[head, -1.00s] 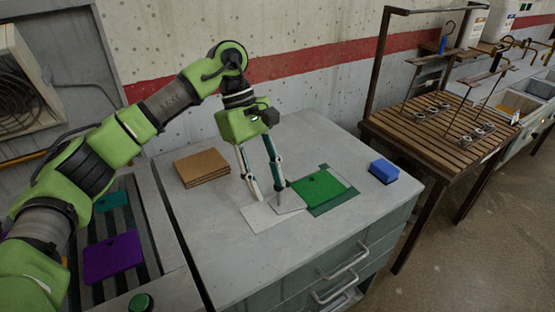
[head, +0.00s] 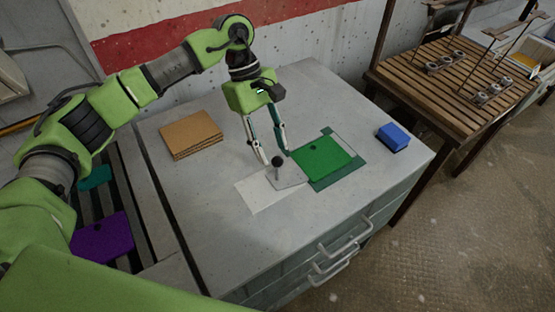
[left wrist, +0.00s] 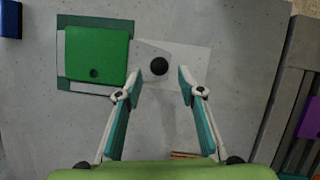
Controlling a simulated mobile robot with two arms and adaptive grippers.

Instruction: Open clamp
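The clamp shows as a black round knob (head: 278,162) on a short stem over a light grey plate (head: 290,178); it stands upright beside a green board (head: 321,160). My left gripper (head: 275,157) points down at the knob with its fingers spread and nothing between them gripped. In the left wrist view the knob (left wrist: 159,66) lies just beyond and midway between the open fingertips (left wrist: 160,76), apart from both. The green board (left wrist: 97,53) is left of it. My right gripper is not in view.
Brown sheets (head: 191,134) lie stacked at the back left of the grey cabinet top. A blue block (head: 393,138) is near the right edge. A purple plate (head: 102,238) lies on the slatted surface at left. A wooden slatted table (head: 450,80) stands at right.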

